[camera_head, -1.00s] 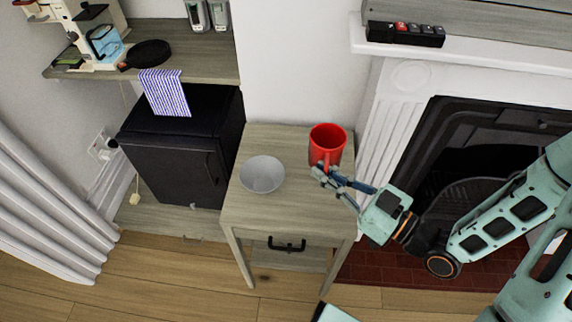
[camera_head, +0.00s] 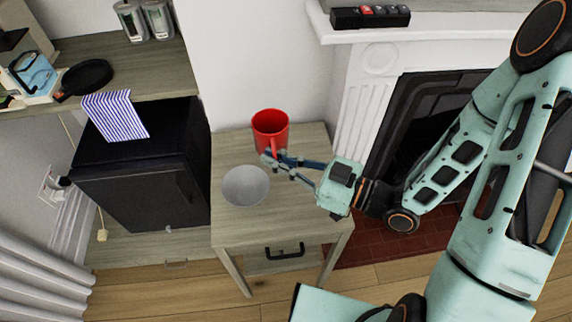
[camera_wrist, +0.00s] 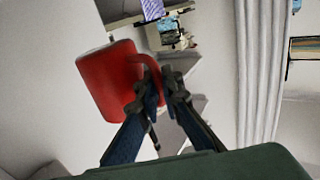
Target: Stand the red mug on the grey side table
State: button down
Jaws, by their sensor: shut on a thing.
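The red mug (camera_head: 270,132) is at the back of a small greyish wooden table (camera_head: 300,190) with a drawer. My gripper (camera_head: 271,161) is shut on the mug's handle, on the near side of the mug. The mug looks raised off the tabletop, though its underside is hidden. In the wrist view the mug (camera_wrist: 106,82) fills the left, its handle between the fingertips (camera_wrist: 160,82). I cannot tell whether this wooden table is the grey side table; no other side table is clear in view.
A grey bowl (camera_head: 246,186) sits on the table, just left of my gripper. A black mini fridge (camera_head: 140,170) and a wooden counter (camera_head: 150,75) are to the left. The white fireplace (camera_head: 352,100) is close on the right.

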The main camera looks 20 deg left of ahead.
jog(key=w+d+f+b, duration=0.1)
jog(key=w+f+b, duration=0.2)
jog(key=w+b, duration=0.1)
jog(key=w+d+f+b, duration=0.2)
jog(key=w+f+b, duration=0.1)
jog(key=b, duration=0.4)
jog(key=w+d+f+b, duration=0.2)
jog(key=w+f+b, duration=0.1)
jog(key=w+b, duration=0.2)
jog(key=shift+d+f+b, duration=0.1)
jog(key=shift+b, duration=0.55)
jog(key=shift+w+d+f+b, duration=0.1)
jog(key=shift+f+b, duration=0.15)
jog(key=shift+f, duration=0.35)
jog(key=shift+w+a+f+b, duration=0.1)
jog(key=shift+f+b, duration=0.1)
jog(key=shift+f, duration=0.45)
jog(key=shift+w+d+f+b, duration=0.1)
jog(key=shift+f+b, duration=0.15)
jog(key=shift+f, duration=0.35)
jog(key=shift+f, duration=0.15)
jog(key=c, duration=2.1)
grip_release()
